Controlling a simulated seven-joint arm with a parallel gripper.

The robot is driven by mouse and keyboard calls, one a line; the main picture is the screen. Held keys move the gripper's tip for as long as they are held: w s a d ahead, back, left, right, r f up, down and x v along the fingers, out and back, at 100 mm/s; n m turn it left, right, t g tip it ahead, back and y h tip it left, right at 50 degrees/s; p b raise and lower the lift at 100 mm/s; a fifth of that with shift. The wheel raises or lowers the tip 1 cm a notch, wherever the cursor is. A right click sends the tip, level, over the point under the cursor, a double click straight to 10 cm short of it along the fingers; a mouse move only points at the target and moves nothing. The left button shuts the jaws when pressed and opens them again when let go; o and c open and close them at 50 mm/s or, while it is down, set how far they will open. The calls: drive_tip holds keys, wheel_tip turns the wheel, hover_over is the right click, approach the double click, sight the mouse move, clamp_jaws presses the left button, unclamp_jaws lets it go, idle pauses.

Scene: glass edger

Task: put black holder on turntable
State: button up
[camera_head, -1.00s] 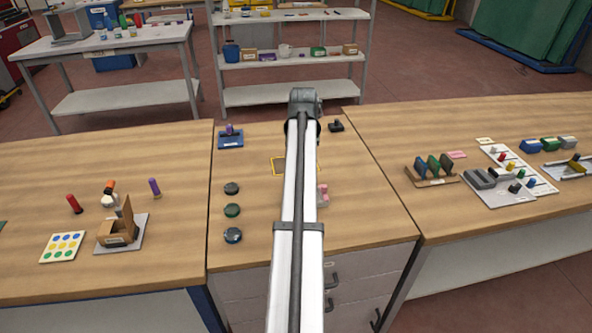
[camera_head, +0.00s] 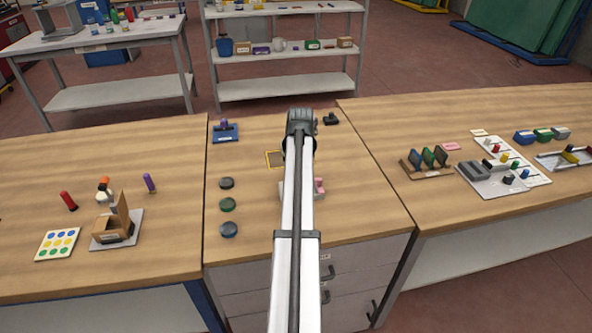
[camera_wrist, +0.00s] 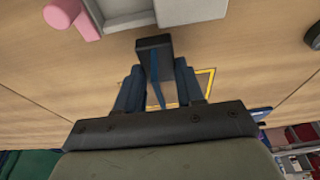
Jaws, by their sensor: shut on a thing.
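My gripper (camera_wrist: 157,85) shows in the wrist view, its two blue-grey fingers shut on a dark block, which looks like the black holder (camera_wrist: 154,43). A blue strip shows between the fingers below the block. A light grey fixture (camera_wrist: 190,10) is at the top edge of the wrist view, close to the block; I cannot tell whether it is the turntable or whether they touch. In the head view my arm hides the gripper, the held block and most of this fixture.
A pink part (camera_head: 319,187) stands right of my arm. A yellow outline (camera_head: 268,160) lies on the middle table. Several dark round pucks (camera_head: 228,205) line its left side. A blue stand (camera_head: 225,134) and a small black object (camera_head: 330,118) are at the back.

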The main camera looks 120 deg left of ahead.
drive_tip(key=shift+f, duration=1.2)
drive_tip(key=shift+f, duration=0.15)
drive_tip(key=o, duration=1.1)
drive_tip(key=shift+c, duration=0.2)
drive_tip(key=v, duration=1.1)
drive_tip(key=shift+r, duration=0.4)
drive_tip(key=shift+w+d+r, duration=0.1)
drive_tip(key=shift+r, duration=0.15)
drive_tip(key=c, duration=0.5)
